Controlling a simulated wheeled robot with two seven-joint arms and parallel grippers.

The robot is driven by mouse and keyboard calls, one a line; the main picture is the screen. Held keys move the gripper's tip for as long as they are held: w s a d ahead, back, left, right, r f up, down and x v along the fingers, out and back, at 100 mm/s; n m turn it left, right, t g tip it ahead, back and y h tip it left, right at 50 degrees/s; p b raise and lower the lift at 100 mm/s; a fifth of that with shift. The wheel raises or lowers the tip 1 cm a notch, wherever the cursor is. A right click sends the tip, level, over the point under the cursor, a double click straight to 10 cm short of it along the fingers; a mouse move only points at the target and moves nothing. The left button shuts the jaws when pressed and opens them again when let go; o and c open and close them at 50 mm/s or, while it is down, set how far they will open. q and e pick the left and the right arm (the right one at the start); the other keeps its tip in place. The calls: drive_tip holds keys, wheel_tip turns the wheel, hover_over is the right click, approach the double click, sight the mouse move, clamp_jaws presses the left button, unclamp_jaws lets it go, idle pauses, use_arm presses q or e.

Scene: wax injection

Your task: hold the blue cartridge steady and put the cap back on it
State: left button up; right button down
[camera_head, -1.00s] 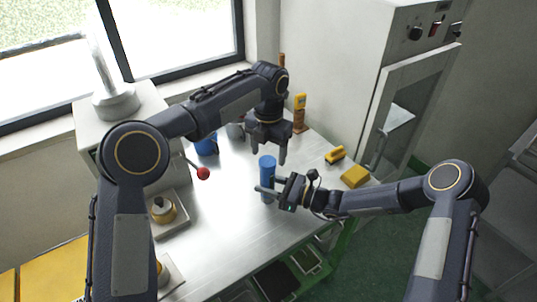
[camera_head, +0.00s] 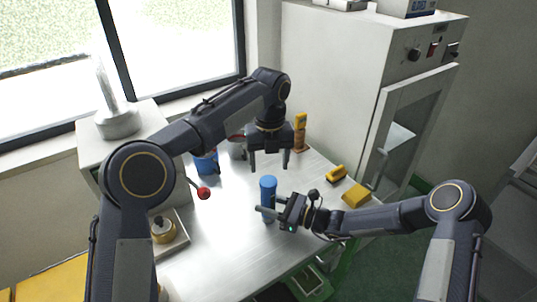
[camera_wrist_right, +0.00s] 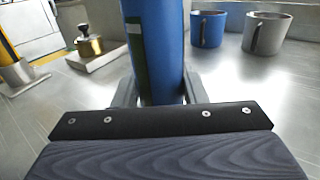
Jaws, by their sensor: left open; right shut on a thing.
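The blue cartridge (camera_head: 268,189) stands upright over the metal table. My right gripper (camera_head: 265,212) is shut around its lower body from the right side. In the right wrist view the cartridge (camera_wrist_right: 155,45) rises between the fingers, and its top is cut off. Its top end looks like a rounded blue lid in the head view, but I cannot tell whether this is the separate cap. My left gripper (camera_head: 271,164) is open and empty above the cartridge, fingers down and apart. No loose cap shows.
A blue mug (camera_head: 206,164) and a grey mug (camera_wrist_right: 266,34) stand at the back. A red-knobbed lever (camera_head: 204,193) is at left, above a tray with a brass-coloured pot (camera_head: 163,230). Yellow blocks (camera_head: 356,195) lie at right, before the white cabinet (camera_head: 335,75).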

use_arm(q)
drive_tip(key=n, duration=0.5)
drive_tip(key=shift+r, duration=0.25)
drive_tip(key=n, duration=0.3)
drive_tip(key=shift+r, duration=0.1)
drive_tip(key=n, duration=0.5)
drive_tip(key=shift+s+a+r, duration=0.1)
drive_tip(key=shift+r, duration=0.05)
drive_tip(key=n, duration=0.2)
drive_tip(key=shift+r+n, duration=0.15)
drive_tip(key=shift+n, duration=0.25)
drive_tip(key=n, duration=0.4)
drive_tip(key=shift+r+n, duration=0.2)
drive_tip(key=shift+n, duration=0.2)
drive_tip(key=n, duration=0.2)
drive_tip(key=shift+r+n, duration=0.15)
drive_tip(key=shift+n, duration=0.25)
drive_tip(key=n, duration=0.4)
drive_tip(key=shift+s+r, duration=0.1)
drive_tip(key=shift+r, duration=0.1)
drive_tip(key=n, duration=0.4)
drive_tip(key=shift+r+n, duration=0.2)
drive_tip(key=shift+n, duration=0.2)
